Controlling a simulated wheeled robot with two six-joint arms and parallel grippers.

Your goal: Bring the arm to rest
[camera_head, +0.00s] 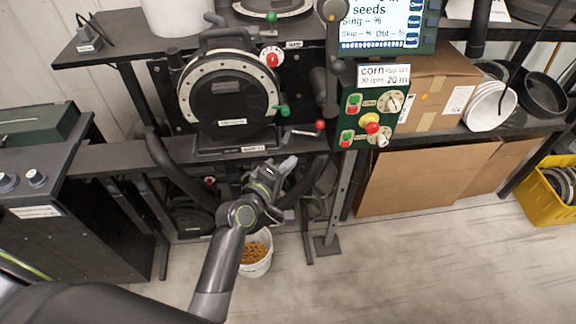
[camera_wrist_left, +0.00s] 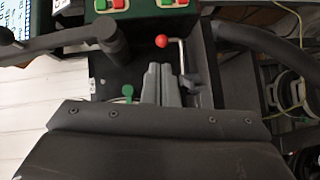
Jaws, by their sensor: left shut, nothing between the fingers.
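My left arm reaches in from the lower left in the head view. Its gripper (camera_head: 284,166) is shut and empty, held in front of the seed meter stand, just below the shelf edge that carries the round black seed meter (camera_head: 228,98). In the left wrist view the grey fingers (camera_wrist_left: 160,84) are together, with nothing between them. A lever with a red knob (camera_wrist_left: 162,41) shows close beyond them; it is also in the head view (camera_head: 320,125). A green knob (camera_wrist_left: 128,90) is beside the fingers. My right gripper is not in view.
A white bucket of seeds (camera_head: 256,254) stands on the floor beneath my arm. A control box (camera_head: 374,112) with buttons is right of the meter. Cardboard boxes (camera_head: 424,180) and a yellow crate (camera_head: 540,197) are at right. A dark cabinet (camera_head: 70,220) is at left. Floor at lower right is clear.

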